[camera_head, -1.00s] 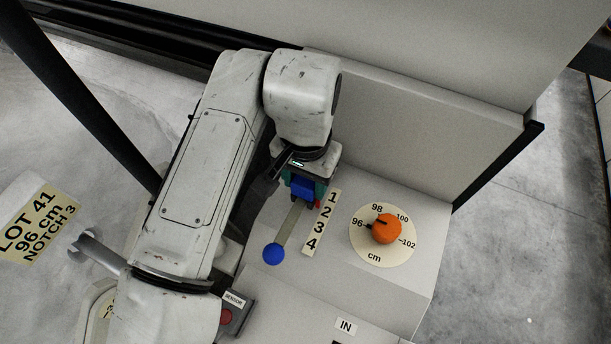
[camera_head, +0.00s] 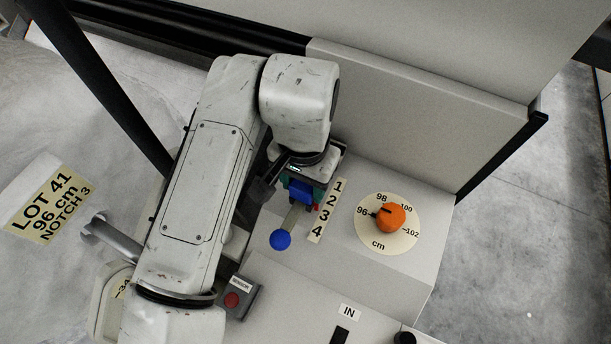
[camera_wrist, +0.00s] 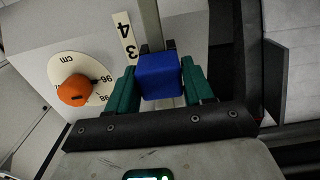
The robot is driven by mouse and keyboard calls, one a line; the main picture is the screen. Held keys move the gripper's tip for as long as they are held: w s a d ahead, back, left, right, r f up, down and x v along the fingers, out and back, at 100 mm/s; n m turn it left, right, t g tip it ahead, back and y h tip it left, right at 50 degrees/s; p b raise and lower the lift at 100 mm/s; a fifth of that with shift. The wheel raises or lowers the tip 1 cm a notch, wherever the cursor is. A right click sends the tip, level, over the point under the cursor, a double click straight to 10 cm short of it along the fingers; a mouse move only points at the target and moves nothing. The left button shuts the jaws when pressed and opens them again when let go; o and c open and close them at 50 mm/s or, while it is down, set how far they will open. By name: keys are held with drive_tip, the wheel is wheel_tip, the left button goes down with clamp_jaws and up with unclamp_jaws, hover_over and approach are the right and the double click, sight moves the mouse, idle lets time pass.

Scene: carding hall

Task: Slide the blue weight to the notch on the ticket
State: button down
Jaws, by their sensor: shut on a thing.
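The blue weight (camera_head: 300,190) is a small block on a flat grey bar (camera_head: 293,217) that ends in a blue ball (camera_head: 280,240). My gripper (camera_wrist: 161,80) is shut on the weight, one green finger on each side. It partly hides the weight in the head view. A number strip (camera_head: 328,210) marked 1 to 4 lies beside the bar. A small red tip (camera_head: 317,207) at the weight's side appears between 2 and 3; the exact notch is unclear. The ticket (camera_head: 48,205) at the left reads LOT 41, 96 cm, NOTCH 3.
An orange knob (camera_head: 390,217) on a cm dial (camera_head: 400,240) stands right of the strip, its mark toward 96. A sensor box (camera_head: 238,298) with a red button is in front. A tall grey panel (camera_head: 430,110) rises behind.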

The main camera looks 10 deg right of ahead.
drive_tip(key=c, duration=0.5)
unclamp_jaws()
drive_tip(key=shift+a, duration=0.1)
wheel_tip(320, 180, up, 11)
drive_tip(key=shift+f+b, duration=0.1)
drive_tip(key=shift+b, duration=0.2)
